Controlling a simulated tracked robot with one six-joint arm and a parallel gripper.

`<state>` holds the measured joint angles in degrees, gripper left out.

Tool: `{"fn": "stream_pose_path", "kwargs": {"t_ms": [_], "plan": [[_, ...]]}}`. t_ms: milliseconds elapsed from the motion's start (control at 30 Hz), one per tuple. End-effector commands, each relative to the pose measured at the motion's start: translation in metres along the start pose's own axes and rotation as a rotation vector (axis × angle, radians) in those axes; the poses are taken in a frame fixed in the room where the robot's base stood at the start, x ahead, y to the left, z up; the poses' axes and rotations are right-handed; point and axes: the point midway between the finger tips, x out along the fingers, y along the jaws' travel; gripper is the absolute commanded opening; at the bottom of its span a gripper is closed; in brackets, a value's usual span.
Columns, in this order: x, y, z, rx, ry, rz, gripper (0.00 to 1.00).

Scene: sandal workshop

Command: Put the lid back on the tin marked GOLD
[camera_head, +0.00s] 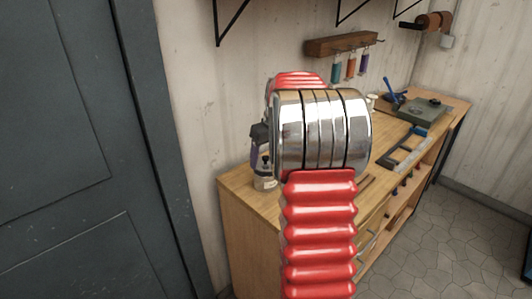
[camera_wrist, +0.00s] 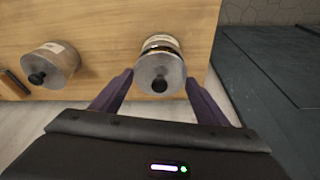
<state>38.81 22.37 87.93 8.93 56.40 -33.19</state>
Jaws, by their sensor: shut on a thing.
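In the wrist view my gripper (camera_wrist: 160,78) has its two purple fingers on either side of a round grey metal lid (camera_wrist: 146,70) with a black knob, and it is shut on this lid. A tin (camera_wrist: 160,42) with a pale label shows just behind the lid; a dark and golden band lies between them. I cannot tell whether the lid rests on the tin or hovers over it. A second tin (camera_wrist: 58,54), with its own black-knobbed lid, stands to the left. No label is readable. In the head view my arm hides most of this area; a tin (camera_head: 264,184) shows at its left edge.
The wooden workbench (camera_head: 236,190) runs along the wall. Farther back on it lie a blue-handled tool (camera_head: 408,146) and a grey-green block (camera_head: 422,110). A wall rack (camera_head: 340,44) holds several coloured tools. A dark door (camera_head: 75,150) is at the left.

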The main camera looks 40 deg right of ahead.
Motion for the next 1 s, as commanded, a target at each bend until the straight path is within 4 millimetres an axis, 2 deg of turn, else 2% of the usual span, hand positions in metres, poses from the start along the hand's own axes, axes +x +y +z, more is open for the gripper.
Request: {"fn": "stream_pose_path", "kwargs": {"t_ms": [300,1000], "plan": [[0.017,0.000,0.004,0.000,-0.001,-0.001,0.47],[0.017,-0.001,0.005,-0.001,0.001,0.000,0.47]]}}
